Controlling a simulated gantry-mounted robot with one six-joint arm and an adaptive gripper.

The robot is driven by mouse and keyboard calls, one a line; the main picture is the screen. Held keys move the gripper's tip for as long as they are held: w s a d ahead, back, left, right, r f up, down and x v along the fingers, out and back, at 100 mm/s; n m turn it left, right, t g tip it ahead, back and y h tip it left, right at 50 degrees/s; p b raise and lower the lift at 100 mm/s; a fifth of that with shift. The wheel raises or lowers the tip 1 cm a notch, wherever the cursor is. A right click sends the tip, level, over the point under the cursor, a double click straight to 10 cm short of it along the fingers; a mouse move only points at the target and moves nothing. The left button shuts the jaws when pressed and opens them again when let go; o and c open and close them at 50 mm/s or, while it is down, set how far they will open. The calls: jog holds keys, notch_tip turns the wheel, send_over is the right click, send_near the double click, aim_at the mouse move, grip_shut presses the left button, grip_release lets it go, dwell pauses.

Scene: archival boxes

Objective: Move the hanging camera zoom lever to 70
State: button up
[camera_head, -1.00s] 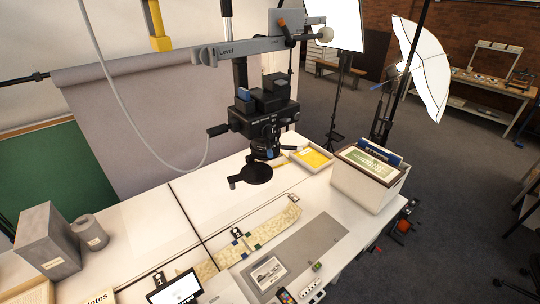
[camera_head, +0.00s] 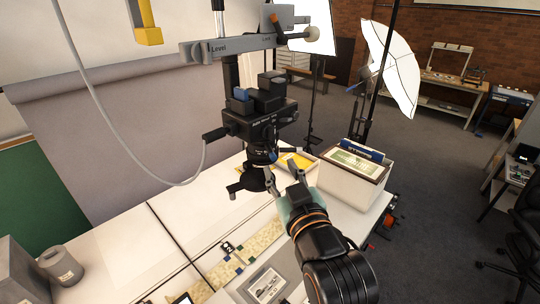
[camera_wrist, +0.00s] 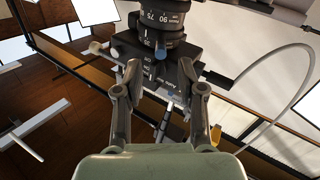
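The hanging camera (camera_head: 258,118) is a black body held on a grey level arm, with its lens (camera_head: 260,155) pointing down. In the wrist view the lens (camera_wrist: 158,22) fills the top middle, with numbered rings that show 75 and 90. My gripper (camera_head: 282,176) is at the right of the lens's lower end. In the wrist view my gripper (camera_wrist: 160,72) is open, its fingers spread, nothing clearly held.
A dark round attachment (camera_head: 254,180) hangs under the lens. A grey cable (camera_head: 190,181) loops at the left of the camera. A white box (camera_head: 350,180) with a framed print stands behind my gripper, and a yellow tray (camera_head: 296,160) lies on the table nearby.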

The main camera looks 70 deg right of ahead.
aim_at(274, 159)
jog(key=p+x, duration=0.1)
jog(key=x, duration=0.6)
jog(key=shift+w+d, duration=0.15)
jog(key=shift+w, duration=0.05)
grip_shut()
